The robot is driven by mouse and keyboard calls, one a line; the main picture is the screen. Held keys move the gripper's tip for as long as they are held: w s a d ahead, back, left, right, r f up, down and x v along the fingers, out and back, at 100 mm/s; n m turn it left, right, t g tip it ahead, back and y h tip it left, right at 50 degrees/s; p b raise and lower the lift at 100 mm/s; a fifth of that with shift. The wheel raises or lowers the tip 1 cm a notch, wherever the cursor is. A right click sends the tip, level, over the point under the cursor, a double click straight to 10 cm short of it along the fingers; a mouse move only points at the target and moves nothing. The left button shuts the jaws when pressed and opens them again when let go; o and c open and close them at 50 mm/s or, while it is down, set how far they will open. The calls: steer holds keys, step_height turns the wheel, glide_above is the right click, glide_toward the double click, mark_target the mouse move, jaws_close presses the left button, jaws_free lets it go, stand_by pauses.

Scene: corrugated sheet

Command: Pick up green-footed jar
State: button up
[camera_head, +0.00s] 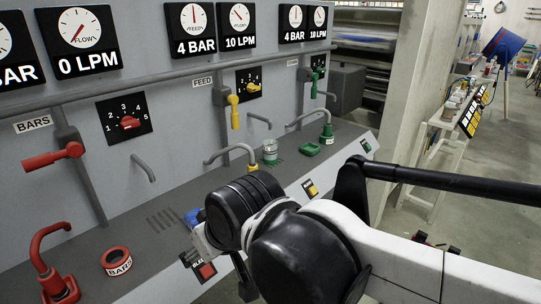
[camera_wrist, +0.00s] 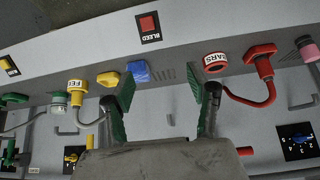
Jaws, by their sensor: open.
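The green-footed jar (camera_head: 271,151) is a small pale greenish jar with a green lower part. It stands on the grey bench ledge in the head view, just right of the yellow-based spout (camera_head: 253,166). It also shows at the left of the wrist view (camera_wrist: 59,99), beside that yellow spout base (camera_wrist: 76,90). My gripper (camera_wrist: 163,98) is open, with two green-padded fingers wide apart and nothing between them. It is apart from the jar, which lies to its left in the wrist view. In the head view my arm hides most of the gripper.
A blue object (camera_wrist: 138,71) and a yellow piece (camera_wrist: 108,79) lie near my fingers. A red ring marked BARS (camera_head: 117,261) and a red spout (camera_head: 56,285) are at the left. A green tray (camera_head: 309,149) and green-based spout (camera_head: 326,133) stand right of the jar. Pipes project from the panel.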

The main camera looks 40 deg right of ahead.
steer(key=shift+o, duration=1.1)
